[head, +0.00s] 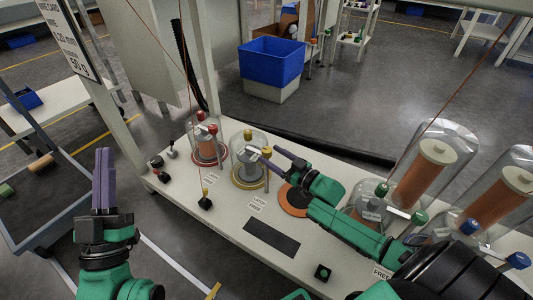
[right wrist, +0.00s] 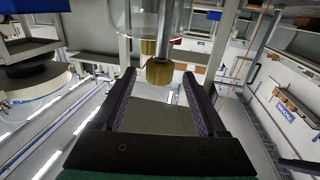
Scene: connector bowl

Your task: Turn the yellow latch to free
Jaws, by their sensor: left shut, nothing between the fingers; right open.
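The yellow latch shows two yellow knobs, an upper one (head: 248,134) and a lower one (head: 266,152), at a clear dome (head: 238,152) on a yellow-ringed base (head: 250,184). My right gripper (head: 270,155) is open, its purple fingers reaching from the right to the lower knob. In the right wrist view, a yellow knob (right wrist: 160,72) on a metal rod stands between and just beyond the open fingertips (right wrist: 160,80). Contact cannot be told. A second yellow knob (right wrist: 148,47) shows behind it. My left gripper (head: 104,155) is shut and empty, pointing up, away from the latch.
A red-knobbed dome (head: 207,148) stands left of the yellow one. An orange disc (head: 295,200) lies to the right, partly under my right arm. Larger domes (head: 430,165) stand further right. A black pad (head: 271,238) and labels lie at the table front.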

